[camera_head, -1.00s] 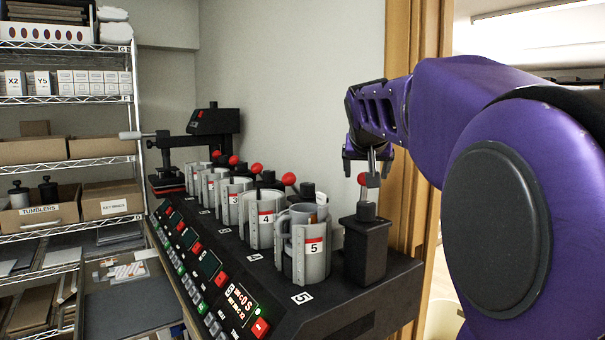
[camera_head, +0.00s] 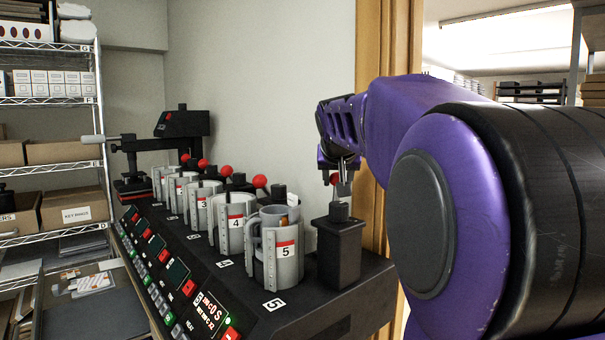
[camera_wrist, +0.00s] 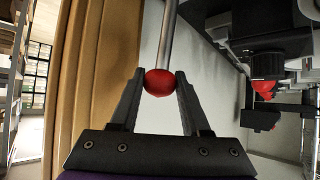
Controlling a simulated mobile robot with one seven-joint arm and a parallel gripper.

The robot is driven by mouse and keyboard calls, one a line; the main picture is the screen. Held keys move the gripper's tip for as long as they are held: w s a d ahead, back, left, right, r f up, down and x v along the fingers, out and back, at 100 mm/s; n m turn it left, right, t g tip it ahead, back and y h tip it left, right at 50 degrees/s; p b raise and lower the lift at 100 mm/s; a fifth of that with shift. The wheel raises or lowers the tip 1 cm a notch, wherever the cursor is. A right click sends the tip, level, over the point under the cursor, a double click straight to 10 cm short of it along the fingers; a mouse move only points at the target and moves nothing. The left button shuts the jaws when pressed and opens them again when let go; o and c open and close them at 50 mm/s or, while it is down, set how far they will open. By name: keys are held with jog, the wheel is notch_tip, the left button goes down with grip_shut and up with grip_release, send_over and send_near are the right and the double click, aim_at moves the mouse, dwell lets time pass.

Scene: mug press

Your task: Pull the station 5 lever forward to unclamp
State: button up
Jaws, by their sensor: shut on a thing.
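The station 5 lever ends in a red knob (camera_head: 336,180), which shows just above the dark post (camera_head: 340,250) at the near right end of the press. In the wrist view the red knob (camera_wrist: 160,84) sits between my two fingers, with the grey lever rod (camera_wrist: 168,35) running away from it. My gripper (camera_head: 338,165) is shut on the knob; it also shows in the wrist view (camera_wrist: 160,76). The station 5 mug (camera_head: 268,228) stands in its grey clamp (camera_head: 287,262), left of the post. The lever's lower end is partly hidden.
Stations with mugs and red-knobbed levers (camera_head: 260,181) run back to the left on the black press (camera_head: 260,318). A heat-press arm (camera_head: 182,124) stands at the far end. A wood door frame (camera_head: 371,45) is close behind my gripper. Shelving (camera_head: 50,102) fills the left.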

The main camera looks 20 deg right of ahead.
jog(key=shift+s+a+b, duration=0.2)
jog(key=shift+a+b, duration=0.1)
jog(key=shift+a, duration=0.25)
jog(key=shift+s+a+b, duration=0.2)
jog(key=shift+a+b, duration=0.1)
jog(key=shift+a, duration=0.2)
jog(key=shift+s+a+f+b, duration=0.1)
jog(key=shift+s+a+b, duration=0.1)
jog(key=shift+a+b, duration=0.3)
jog(key=shift+s+a+f+b, duration=0.1)
jog(key=shift+s+a+b, duration=0.15)
jog(key=shift+a, duration=0.4)
